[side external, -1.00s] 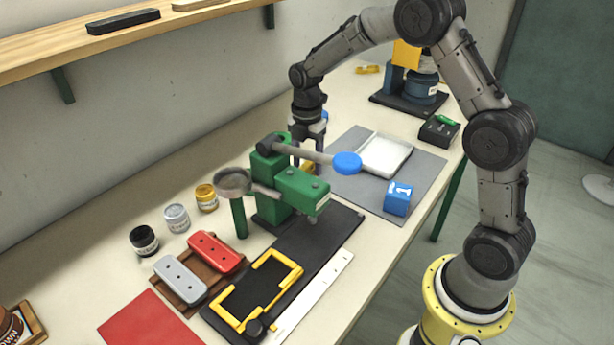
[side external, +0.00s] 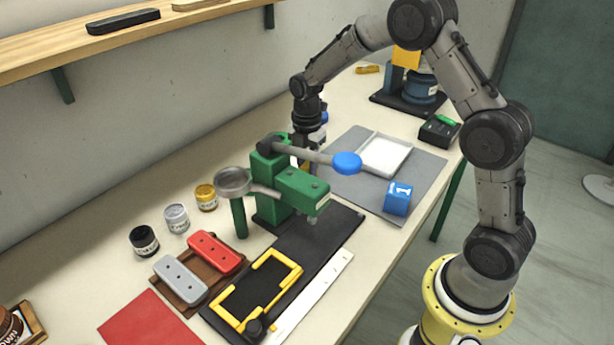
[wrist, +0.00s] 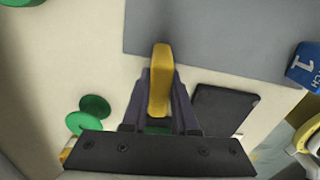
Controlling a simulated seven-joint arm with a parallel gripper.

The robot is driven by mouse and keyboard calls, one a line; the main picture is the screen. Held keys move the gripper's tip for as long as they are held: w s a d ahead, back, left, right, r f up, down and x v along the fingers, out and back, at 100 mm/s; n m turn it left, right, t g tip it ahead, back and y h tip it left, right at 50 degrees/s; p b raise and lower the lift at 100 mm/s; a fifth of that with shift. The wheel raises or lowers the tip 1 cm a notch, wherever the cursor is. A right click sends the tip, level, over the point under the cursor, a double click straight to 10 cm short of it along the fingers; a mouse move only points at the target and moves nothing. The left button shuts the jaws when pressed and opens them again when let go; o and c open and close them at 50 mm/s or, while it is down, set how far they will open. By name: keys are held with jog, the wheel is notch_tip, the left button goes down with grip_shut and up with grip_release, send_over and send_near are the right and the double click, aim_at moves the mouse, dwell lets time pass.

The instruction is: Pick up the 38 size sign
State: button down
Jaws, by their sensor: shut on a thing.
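My gripper (wrist: 160,98) is shut on a yellow upright piece in the wrist view. The yellow piece (wrist: 160,78) sits between the two dark fingers, its narrow edge toward the camera. No number can be read on it, so I cannot tell whether it is the 38 size sign. In the side view my gripper is behind the green press (side external: 292,190), its fingertips hidden. Whether the piece still touches the table cannot be told.
A grey mat (side external: 350,190) with a white tray (side external: 385,152) and blue block (side external: 398,198) lies to the right. In the wrist view, a dark block (wrist: 222,108) is right of my fingers and green discs (wrist: 90,115) are left. Paint jars (side external: 176,216) stand along the wall side.

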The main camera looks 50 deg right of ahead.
aim_at(308, 164)
jog(key=shift+r, duration=0.1)
jog(key=shift+r, duration=0.5)
notch_tip(308, 164, up, 2)
jog(key=shift+r, duration=0.2)
jog(key=s+a+r, duration=0.2)
jog(key=s+r, duration=0.7)
jog(key=s, duration=0.4)
jog(key=shift+s+r, duration=0.2)
jog(key=shift+s, duration=0.2)
jog(key=shift+a+n, duration=0.1)
jog(key=shift+n, duration=0.2)
